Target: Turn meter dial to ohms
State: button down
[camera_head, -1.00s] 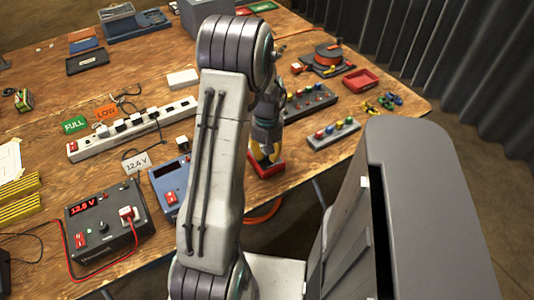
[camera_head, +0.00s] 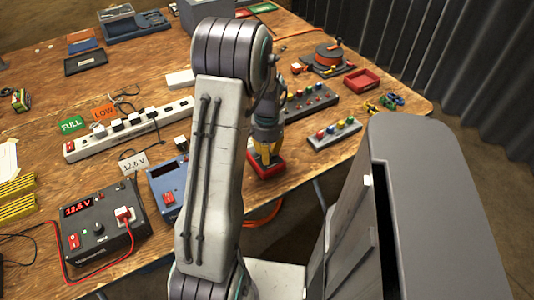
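A red box-shaped device (camera_head: 271,171), which may be the meter, lies near the table's front edge. My gripper (camera_head: 265,160) points down over it, its yellow fingers at or just above its top. The device's upper face and any dial are hidden by the fingers and too small to read. I cannot tell whether the fingers touch a dial or how far apart they are. My arm covers the area left of the device.
A grey charger (camera_head: 101,226) with a red display stands at front left, a blue unit (camera_head: 165,186) beside it. A white power strip (camera_head: 132,128) lies behind. A grey strip with coloured knobs (camera_head: 334,133) and a red tray (camera_head: 362,79) are to the right.

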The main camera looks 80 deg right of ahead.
jog(key=m, duration=0.5)
jog(key=shift+a+f+m+b, duration=0.1)
jog(key=shift+m+b, duration=0.2)
jog(key=m, duration=0.4)
jog(key=shift+m, duration=0.4)
jog(key=c, duration=1)
grip_release()
jog(key=shift+r, duration=0.2)
notch_tip(320, 180, up, 12)
jog(key=shift+f, duration=0.15)
